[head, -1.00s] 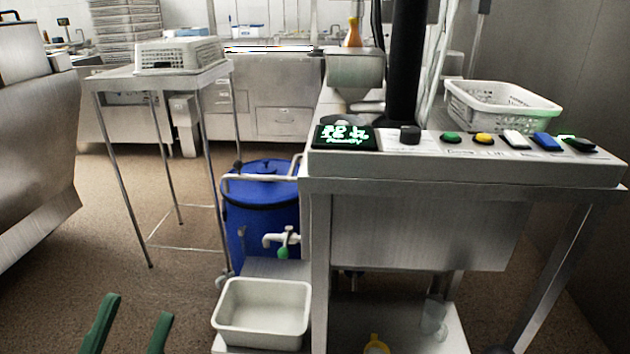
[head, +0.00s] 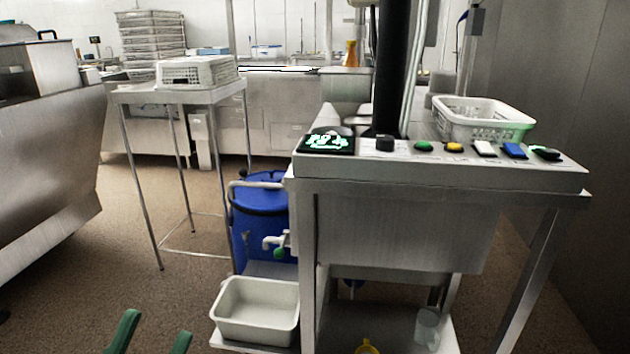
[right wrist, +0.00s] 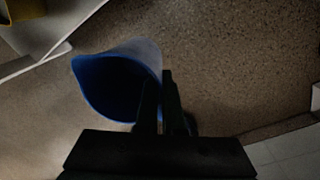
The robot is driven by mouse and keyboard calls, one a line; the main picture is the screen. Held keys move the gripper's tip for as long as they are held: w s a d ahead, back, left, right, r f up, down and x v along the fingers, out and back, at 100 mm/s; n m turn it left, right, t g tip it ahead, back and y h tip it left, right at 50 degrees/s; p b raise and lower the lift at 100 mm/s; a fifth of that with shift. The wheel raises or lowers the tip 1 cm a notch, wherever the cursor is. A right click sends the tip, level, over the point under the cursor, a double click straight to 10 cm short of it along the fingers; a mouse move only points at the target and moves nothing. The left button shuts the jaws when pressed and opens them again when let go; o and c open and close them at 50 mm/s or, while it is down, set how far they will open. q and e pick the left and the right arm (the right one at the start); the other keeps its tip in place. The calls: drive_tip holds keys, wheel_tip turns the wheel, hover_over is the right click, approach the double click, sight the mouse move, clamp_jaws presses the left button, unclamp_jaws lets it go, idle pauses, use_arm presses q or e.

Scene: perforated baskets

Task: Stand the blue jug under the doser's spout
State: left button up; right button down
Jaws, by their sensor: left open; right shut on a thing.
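The blue jug (right wrist: 108,85) shows in the right wrist view, its dark open mouth towards the camera. My right gripper (right wrist: 160,80) is shut on the jug's right edge; the exact grip is dark. Neither shows in the head view. The doser (head: 440,172) is the steel stand with a panel of coloured buttons and a lit green display (head: 327,142). I cannot clearly make out its spout; a small dark-blue part (head: 353,283) hangs beneath its body. My left gripper (head: 153,338) has green fingers, open and empty, at the bottom left.
A lower shelf (head: 390,325) under the doser holds a clear cup (head: 428,328) and a yellow item (head: 367,346). A white tray (head: 254,312) sits below the tap of a blue barrel (head: 262,210). A side table (head: 130,95) holds a white basket (head: 197,71). Floor is open at left.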

drive_tip(key=w+a+r+n+g, duration=0.1)
drive_tip(key=w+a+r+n, duration=0.3)
drive_tip(key=a+r+n, duration=0.45)
drive_tip(key=w+a+r+n, duration=0.4)
drive_tip(key=a+r+n, duration=0.2)
drive_tip(key=r+n, duration=0.55)
use_arm(q)
drive_tip(key=w+a+f+n+g+y+p, duration=0.4)
drive_tip(key=w+f+n+y+p, duration=0.5)
drive_tip(key=p, duration=0.6)
drive_tip(key=s+f+n+g+y+p, duration=0.1)
drive_tip(key=s+f+g+y+p, duration=0.2)
drive_tip(key=s+f+g+p, duration=0.6)
drive_tip(key=shift+s+f+n+y+p, duration=0.3)
drive_tip(key=shift+s+f+y+p, duration=0.1)
drive_tip(key=shift+s+f+p, duration=0.9)
use_arm(e)
drive_tip(key=s+a+r+n, duration=0.1)
drive_tip(key=s+r+n, duration=0.2)
drive_tip(key=r+n, duration=0.5)
drive_tip(key=s+a+r+n, duration=0.2)
drive_tip(key=r+n, duration=0.7)
drive_tip(key=r, duration=0.8)
drive_tip(key=s+a+r+n+h, duration=0.1)
drive_tip(key=s+r+n, duration=0.4)
drive_tip(key=r, duration=0.8)
drive_tip(key=shift+a+n+t, duration=0.2)
drive_tip(key=shift+n+t, duration=0.1)
drive_tip(key=shift+n, duration=1.6)
